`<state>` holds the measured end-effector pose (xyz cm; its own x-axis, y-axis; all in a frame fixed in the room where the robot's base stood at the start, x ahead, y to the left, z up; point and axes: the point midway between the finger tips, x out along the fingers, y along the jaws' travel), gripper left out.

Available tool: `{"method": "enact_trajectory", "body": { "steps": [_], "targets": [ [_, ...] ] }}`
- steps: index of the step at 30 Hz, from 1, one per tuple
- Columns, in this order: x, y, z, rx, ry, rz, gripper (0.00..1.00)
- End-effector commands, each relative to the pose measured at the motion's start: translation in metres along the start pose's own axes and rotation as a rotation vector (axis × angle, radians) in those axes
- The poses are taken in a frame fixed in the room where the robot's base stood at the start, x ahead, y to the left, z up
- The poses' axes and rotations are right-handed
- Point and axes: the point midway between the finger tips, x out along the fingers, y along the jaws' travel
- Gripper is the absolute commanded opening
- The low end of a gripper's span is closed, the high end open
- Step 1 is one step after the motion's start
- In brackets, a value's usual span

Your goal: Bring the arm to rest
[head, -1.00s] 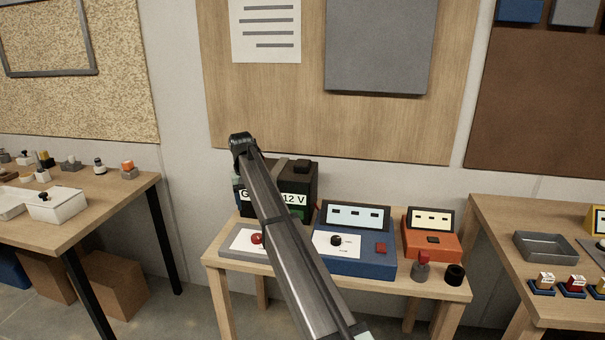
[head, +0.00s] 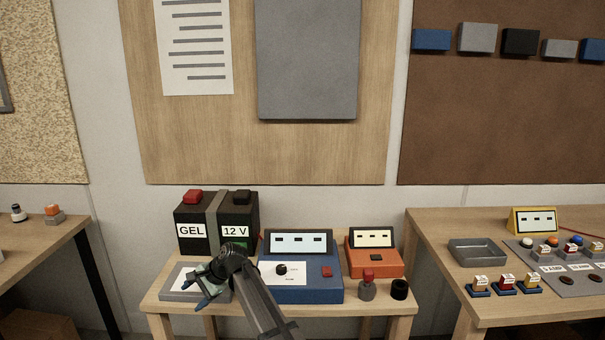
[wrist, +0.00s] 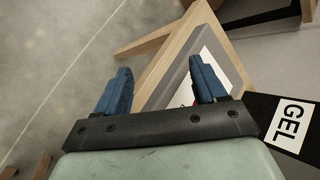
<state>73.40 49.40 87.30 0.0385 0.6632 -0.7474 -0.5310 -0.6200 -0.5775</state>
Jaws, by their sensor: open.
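My gripper (head: 197,290) is at the front left of the middle table in the head view, over or just in front of a grey panel with a white face (head: 176,291). In the wrist view my gripper (wrist: 160,76) has its two blue fingers spread apart with nothing held between them. The panel (wrist: 178,79) shows behind and between the fingers. My arm comes up from the bottom of the head view and hides part of the panel. Whether the fingers touch anything, I cannot tell.
A black GEL 12 V battery (head: 205,215) stands behind the panel. To the right are a blue meter box (head: 318,285), an orange meter box (head: 390,264), a red-topped grey post (head: 367,290) and a black cap (head: 399,289). The right table (head: 440,225) holds several small parts.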

Motion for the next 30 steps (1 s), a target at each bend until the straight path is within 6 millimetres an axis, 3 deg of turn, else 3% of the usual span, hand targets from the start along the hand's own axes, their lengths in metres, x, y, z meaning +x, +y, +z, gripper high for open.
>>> {"method": "enact_trajectory", "body": {
  "steps": [11,17,24,30],
  "targets": [
    [0.034,0.061,-0.009,-0.066,0.006,0.074,0.71],
    [0.055,0.114,-0.02,-0.137,0.019,0.144,0.71],
    [0.081,0.215,-0.039,-0.25,0.024,0.272,0.71],
    [0.079,0.318,-0.067,-0.262,0.024,0.378,0.71]
  ]
}}
